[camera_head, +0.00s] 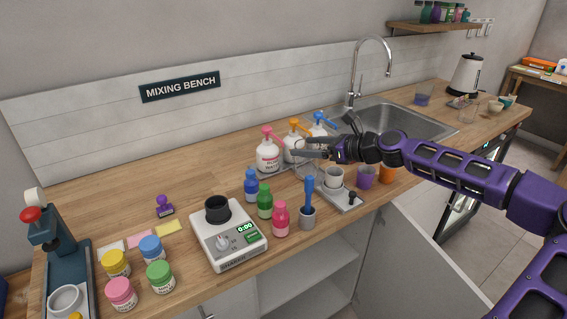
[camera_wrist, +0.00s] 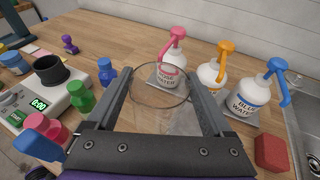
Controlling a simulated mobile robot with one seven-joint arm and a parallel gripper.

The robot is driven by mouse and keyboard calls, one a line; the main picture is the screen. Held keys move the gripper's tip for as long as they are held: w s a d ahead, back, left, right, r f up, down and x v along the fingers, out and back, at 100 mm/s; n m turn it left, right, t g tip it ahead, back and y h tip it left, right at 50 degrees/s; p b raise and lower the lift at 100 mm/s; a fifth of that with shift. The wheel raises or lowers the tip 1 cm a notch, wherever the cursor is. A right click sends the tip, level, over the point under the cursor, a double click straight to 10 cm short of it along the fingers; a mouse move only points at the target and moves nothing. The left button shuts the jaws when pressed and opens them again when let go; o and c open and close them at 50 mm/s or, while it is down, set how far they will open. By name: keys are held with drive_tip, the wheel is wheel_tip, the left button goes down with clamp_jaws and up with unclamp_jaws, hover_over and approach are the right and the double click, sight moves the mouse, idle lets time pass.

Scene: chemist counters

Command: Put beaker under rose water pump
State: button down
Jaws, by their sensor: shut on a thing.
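The rose water pump (camera_head: 268,156) is a white bottle with a pink pump head, standing on the counter near the back wall. In the wrist view the rose water bottle (camera_wrist: 171,74) stands straight beyond the fingertips. My gripper (camera_head: 298,150) is shut on the clear glass beaker (camera_head: 304,171). In the wrist view the beaker (camera_wrist: 166,122) is between the two fingers, its round rim facing the camera and overlapping the lower part of the rose water bottle. Whether the beaker's base touches the counter is hidden.
An orange pump bottle (camera_wrist: 211,77) and a blue pump bottle (camera_wrist: 254,97) stand right of the rose water. Blue (camera_head: 251,185), green (camera_head: 265,201) and pink (camera_head: 281,219) bottles stand in front left.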

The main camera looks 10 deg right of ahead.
sight(306, 163)
wheel_tip(306, 163, down, 6)
drive_tip(key=shift+w+a+r, duration=0.1)
drive_tip(key=shift+a+r, duration=0.05)
drive_tip(key=shift+r, duration=0.05)
drive_tip(key=shift+w+r+b+x, duration=0.1)
drive_tip(key=shift+r+x, duration=0.15)
drive_tip(key=shift+x, duration=1)
drive_tip(key=shift+w+r+b+x, duration=0.1)
drive_tip(key=shift+r+x, duration=0.15)
drive_tip(key=shift+x, duration=1.05)
drive_tip(key=shift+r+b+x, duration=0.1)
drive_tip(key=shift+r+x, duration=0.2)
drive_tip(key=shift+x, duration=0.95)
drive_tip(key=shift+f, duration=0.1)
drive_tip(key=shift+f, duration=0.15)
unclamp_jaws()
